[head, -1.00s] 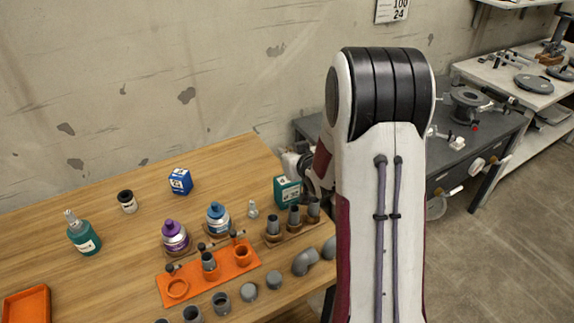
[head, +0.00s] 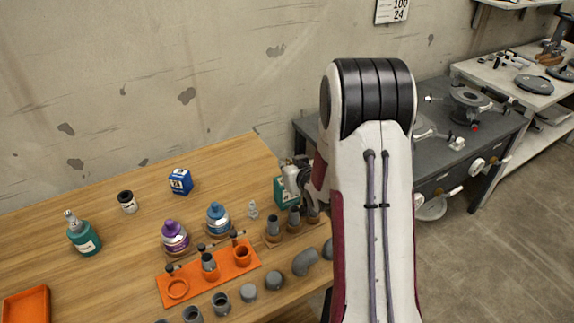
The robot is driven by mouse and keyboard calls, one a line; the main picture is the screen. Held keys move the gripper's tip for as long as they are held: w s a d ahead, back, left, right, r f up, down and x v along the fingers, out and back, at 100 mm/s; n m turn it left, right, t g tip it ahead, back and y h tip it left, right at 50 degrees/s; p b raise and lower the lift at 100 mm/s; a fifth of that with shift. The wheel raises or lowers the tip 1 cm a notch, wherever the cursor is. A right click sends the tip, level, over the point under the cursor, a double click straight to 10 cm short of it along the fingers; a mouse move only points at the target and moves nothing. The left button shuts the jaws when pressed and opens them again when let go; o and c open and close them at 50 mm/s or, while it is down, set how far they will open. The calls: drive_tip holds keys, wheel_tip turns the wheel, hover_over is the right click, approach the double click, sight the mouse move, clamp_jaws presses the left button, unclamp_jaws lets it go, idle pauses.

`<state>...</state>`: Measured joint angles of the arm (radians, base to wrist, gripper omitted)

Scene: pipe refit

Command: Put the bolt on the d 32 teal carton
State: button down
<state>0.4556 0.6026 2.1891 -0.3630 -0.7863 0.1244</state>
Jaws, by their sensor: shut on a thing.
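The teal carton (head: 281,196) stands on the wooden table's right side, partly covered by my wrist and arm. My gripper (head: 305,185) is beside and partly in front of the carton's upper right, mostly hidden behind my arm. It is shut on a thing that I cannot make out. I see no other piece that I can name as the bolt.
Grey pipe pieces (head: 273,226) stand in a brown holder just in front of the carton. An orange rack (head: 206,285), a purple bottle (head: 175,236) and a blue bottle (head: 216,217) are to the left. The table's back middle is clear.

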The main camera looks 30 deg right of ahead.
drive_tip(key=shift+f, duration=0.2)
idle(0.3)
drive_tip(key=c, duration=2.2)
unclamp_jaws()
drive_tip(key=shift+o, duration=0.2)
drive_tip(key=shift+r, duration=0.15)
drive_tip(key=shift+s+a+r, duration=0.1)
drive_tip(key=shift+s+r, duration=0.25)
drive_tip(key=shift+s, duration=0.3)
drive_tip(key=v, duration=1)
drive_tip(key=shift+s, duration=0.2)
drive_tip(key=shift+a+r, duration=0.15)
